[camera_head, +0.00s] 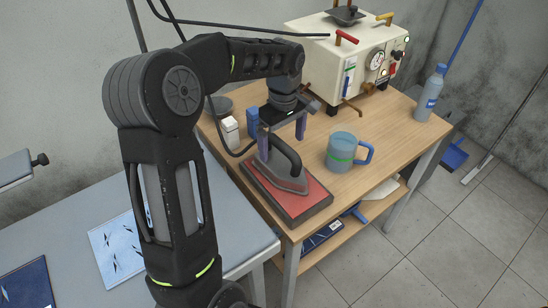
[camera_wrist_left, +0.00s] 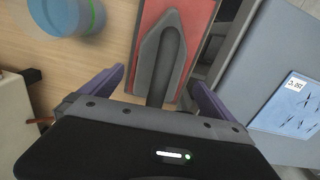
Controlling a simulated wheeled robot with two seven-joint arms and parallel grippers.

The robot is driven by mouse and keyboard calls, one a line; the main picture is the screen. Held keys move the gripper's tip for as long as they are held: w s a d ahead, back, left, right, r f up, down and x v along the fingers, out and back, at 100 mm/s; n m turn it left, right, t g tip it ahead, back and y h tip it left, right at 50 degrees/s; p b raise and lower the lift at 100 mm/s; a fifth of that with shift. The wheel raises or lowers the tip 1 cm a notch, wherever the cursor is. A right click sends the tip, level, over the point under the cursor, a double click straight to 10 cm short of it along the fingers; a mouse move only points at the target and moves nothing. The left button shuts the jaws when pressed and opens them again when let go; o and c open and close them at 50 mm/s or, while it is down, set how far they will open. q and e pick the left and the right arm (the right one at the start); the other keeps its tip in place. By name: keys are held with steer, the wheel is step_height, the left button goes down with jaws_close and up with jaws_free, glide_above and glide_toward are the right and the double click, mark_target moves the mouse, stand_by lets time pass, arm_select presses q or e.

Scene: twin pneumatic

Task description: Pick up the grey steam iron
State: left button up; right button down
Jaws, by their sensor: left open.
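The grey steam iron (camera_head: 289,170) rests on a red pad with a dark rim (camera_head: 308,203) on the wooden table. It also shows in the left wrist view (camera_wrist_left: 165,55), with its long handle running toward my gripper. My left gripper (camera_head: 281,136) is open above the back end of the iron. Its two purple-blue fingers (camera_wrist_left: 157,90) stand apart on either side of the iron in the left wrist view, and I see no grip on it. The lower part of the iron's rear is hidden by the gripper body. My right gripper is not in view.
A blue-grey mug (camera_head: 342,151) stands right of the iron. A white bottle (camera_head: 230,132) stands to the left. A cream steam generator (camera_head: 345,60) and a blue bottle (camera_head: 432,92) are at the back.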

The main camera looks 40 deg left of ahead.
mark_target(283, 162)
arm_select(q)
steer(key=shift+s+d, duration=0.1)
steer(key=shift+d, duration=0.2)
steer(key=shift+a+f, duration=0.1)
steer(key=shift+f, duration=1.2)
step_height(283, 162, down, 5)
steer(key=shift+r+p, duration=0.15)
steer(key=shift+p, duration=0.9)
steer(key=shift+f, duration=0.25)
steer(key=c, duration=2)
steer(key=shift+r, duration=0.15)
